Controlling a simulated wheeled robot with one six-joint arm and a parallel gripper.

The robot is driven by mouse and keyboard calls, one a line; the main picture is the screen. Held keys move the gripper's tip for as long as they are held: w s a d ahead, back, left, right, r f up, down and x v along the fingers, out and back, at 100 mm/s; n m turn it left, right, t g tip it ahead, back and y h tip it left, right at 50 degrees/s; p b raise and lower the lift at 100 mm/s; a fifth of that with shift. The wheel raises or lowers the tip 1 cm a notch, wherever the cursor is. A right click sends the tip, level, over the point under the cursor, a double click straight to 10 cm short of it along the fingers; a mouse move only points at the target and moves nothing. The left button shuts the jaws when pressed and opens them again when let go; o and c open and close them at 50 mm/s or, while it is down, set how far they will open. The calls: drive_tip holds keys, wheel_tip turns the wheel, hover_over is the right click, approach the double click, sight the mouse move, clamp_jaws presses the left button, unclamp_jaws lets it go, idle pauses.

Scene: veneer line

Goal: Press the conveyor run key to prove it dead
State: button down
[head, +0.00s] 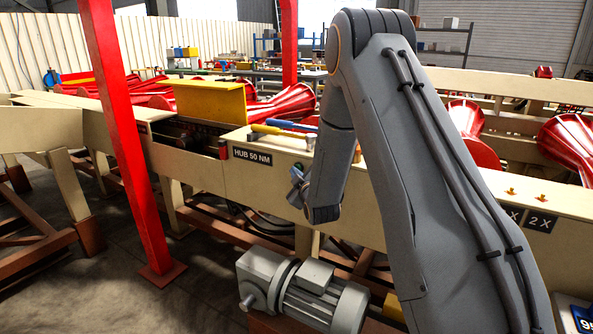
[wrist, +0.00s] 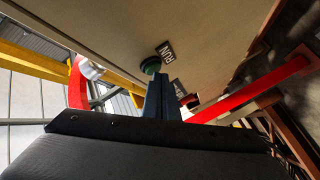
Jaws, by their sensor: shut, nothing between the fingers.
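The conveyor run key is a round green button (wrist: 151,65) on the cream panel, beside a dark RUN label (wrist: 165,51), in the wrist view. My gripper (wrist: 155,78) is shut and empty. Its blue-grey fingertips line up with the button and overlap its lower edge in the picture; I cannot tell whether they touch it. In the head view my gripper (head: 295,178) is at the front face of the cream conveyor beam (head: 200,170), right of the HUB 50 NM label. My arm hides much of the beam there.
Tools with yellow and blue handles (head: 283,127) lie on top of the beam. A grey motor (head: 302,287) stands below my gripper. A red post (head: 122,150) rises at left. Red rollers (head: 570,140) are behind my arm. A second dark label (wrist: 180,89) and red knob are near the fingers.

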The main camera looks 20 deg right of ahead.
drive_tip(key=shift+w+d, duration=0.1)
drive_tip(key=shift+w, duration=0.05)
idle(0.5)
drive_tip(key=shift+s+a, duration=0.55)
drive_tip(key=shift+s, duration=0.05)
drive_tip(key=shift+a, duration=0.1)
drive_tip(key=s+a, duration=0.1)
drive_tip(key=s+a+p, duration=0.1)
drive_tip(key=s+a, duration=0.1)
drive_tip(key=shift+s+a, duration=0.2)
drive_tip(key=shift+s, duration=0.1)
idle(0.7)
